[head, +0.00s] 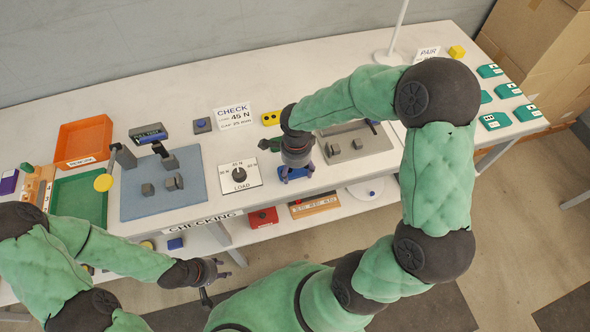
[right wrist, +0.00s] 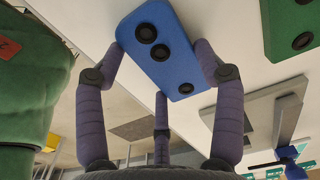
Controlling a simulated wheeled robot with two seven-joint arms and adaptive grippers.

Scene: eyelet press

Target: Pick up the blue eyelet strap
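The blue eyelet strap (head: 293,172) is at the table's front edge, below my right gripper (head: 297,170). In the right wrist view the blue strap (right wrist: 158,42) shows several black eyelets. The right gripper's fingers (right wrist: 161,55) stand around it, with tips at its opposite edges and one finger at its near end. I cannot tell whether they press on it or whether the strap is off the table. My left gripper (head: 216,284) is empty, with fingers apart, in front of the table.
A green piece with black holes (right wrist: 290,30) lies near the strap. A white LOAD dial plate (head: 240,180) is to its left, a grey tray (head: 375,143) to its right. A blue-grey mat (head: 140,203) and orange bin (head: 84,138) are further left. A lower shelf (head: 340,208) holds boxes.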

